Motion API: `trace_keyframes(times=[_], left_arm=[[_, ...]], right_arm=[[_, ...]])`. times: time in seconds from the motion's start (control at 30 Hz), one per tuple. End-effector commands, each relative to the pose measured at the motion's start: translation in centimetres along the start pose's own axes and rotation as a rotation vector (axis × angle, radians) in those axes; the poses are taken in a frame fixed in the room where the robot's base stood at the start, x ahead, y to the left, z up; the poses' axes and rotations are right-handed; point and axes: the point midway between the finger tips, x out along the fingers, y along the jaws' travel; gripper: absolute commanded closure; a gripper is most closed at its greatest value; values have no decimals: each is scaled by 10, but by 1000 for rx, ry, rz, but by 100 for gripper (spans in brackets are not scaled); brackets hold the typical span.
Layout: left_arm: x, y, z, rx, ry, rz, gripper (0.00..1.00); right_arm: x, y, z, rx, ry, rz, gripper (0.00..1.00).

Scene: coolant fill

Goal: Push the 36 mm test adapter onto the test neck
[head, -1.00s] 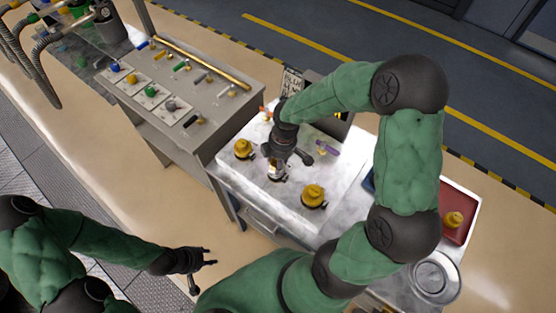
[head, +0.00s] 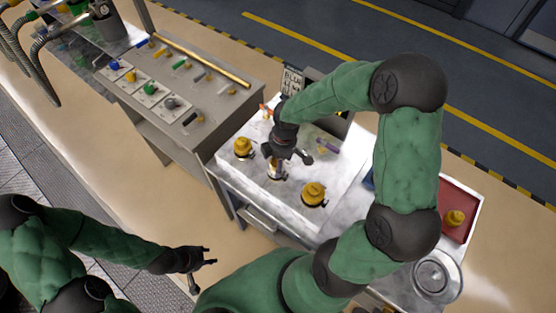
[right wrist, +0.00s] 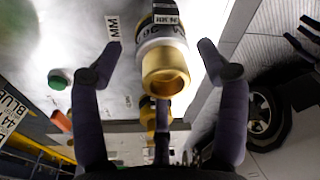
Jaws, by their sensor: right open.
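In the right wrist view, a brass adapter (right wrist: 165,74) with a white band reading "36" has its open brass end towards the camera. My right gripper (right wrist: 162,62) is open, one finger on each side of the adapter with gaps between. In the head view my right gripper (head: 276,161) is over the middle position of the grey worktop (head: 232,176), between two yellow fittings (head: 243,148) (head: 314,193). The gripper largely hides the adapter and test neck there, so I cannot tell how they are seated. My left gripper (head: 206,257) is empty, its fingers apart, away from the worktop.
A red tray (head: 462,192) at the right holds a yellow fitting (head: 455,218). A round metal dish (head: 436,277) sits below it. A grey bench (head: 205,85) with coloured fittings stands at the upper left. A purple item (head: 328,145) lies near my right gripper.

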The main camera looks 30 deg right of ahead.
Motion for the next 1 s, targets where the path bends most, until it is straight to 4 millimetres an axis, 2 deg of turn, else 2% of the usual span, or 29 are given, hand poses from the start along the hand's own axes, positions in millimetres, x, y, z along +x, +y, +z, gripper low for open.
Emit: trace_keyframes(times=[0.17,0.5,0.7,0.83,1.0], left_arm=[[0,0,0,0,0,0,60],[0,0,0,0,0,0,60],[0,0,0,0,0,0,60],[0,0,0,0,0,0,60],[0,0,0,0,0,0,60]], right_arm=[[-13,2,0,1,1,5,26],[-76,1,0,1,2,5,26],[-106,1,-1,0,1,3,26],[-116,1,0,0,1,2,26],[-120,0,0,0,0,1,26]])
